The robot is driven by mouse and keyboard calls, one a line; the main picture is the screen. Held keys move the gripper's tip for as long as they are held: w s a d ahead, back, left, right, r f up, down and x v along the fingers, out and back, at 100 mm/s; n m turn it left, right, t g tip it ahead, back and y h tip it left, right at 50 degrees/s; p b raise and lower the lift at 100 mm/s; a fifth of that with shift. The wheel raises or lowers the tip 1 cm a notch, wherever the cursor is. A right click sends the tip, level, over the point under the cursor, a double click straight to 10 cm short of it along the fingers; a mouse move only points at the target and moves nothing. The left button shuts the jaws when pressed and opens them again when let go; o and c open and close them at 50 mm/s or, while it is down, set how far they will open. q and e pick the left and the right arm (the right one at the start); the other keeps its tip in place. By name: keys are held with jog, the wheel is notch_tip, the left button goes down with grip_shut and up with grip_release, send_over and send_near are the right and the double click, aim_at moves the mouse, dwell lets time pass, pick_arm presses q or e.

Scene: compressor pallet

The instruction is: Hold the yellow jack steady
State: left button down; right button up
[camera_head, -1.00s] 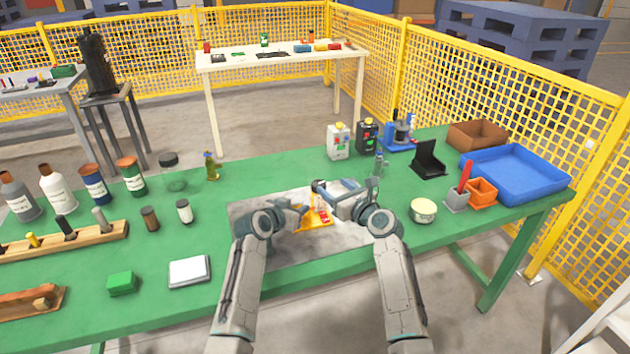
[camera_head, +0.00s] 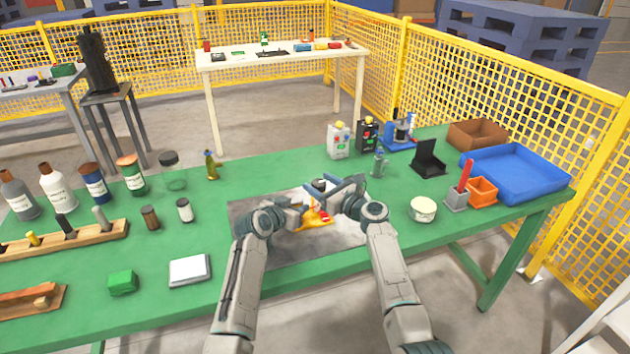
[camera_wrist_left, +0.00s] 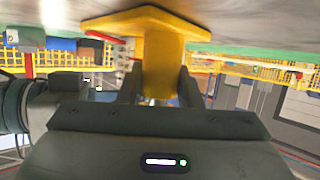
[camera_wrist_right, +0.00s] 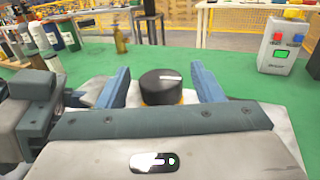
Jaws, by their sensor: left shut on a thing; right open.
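The yellow jack (camera_head: 316,222) stands on a grey plate (camera_head: 268,247) on the green table. My left gripper (camera_head: 303,211) is shut on it from the left; the left wrist view shows the jack's yellow body (camera_wrist_left: 163,62) between the fingers. A black round knob (camera_wrist_right: 160,84) with a white mark sits above yellow at the jack's top. My right gripper (camera_wrist_right: 159,76) is open, with one blue finger on each side of the knob and visible gaps between. A red part (camera_head: 323,215) shows on the jack. My grippers hide part of the jack in the head view.
A small blue-grey bottle (camera_head: 378,163) stands beyond my right gripper. A round cream tin (camera_head: 423,211) is to the right, and a white square pad (camera_head: 190,271) is to the left. The green table between the pad and the grey plate is clear.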

jog(key=shift+x, duration=1.25)
jog(key=c, duration=1)
jog(key=shift+m+t+h, duration=0.7)
jog(key=shift+h, duration=0.2)
jog(key=shift+w+d+m+t+h, duration=0.1)
jog(key=shift+m+t+h, duration=0.7)
jog(key=shift+h, duration=0.4)
jog(key=o, duration=1)
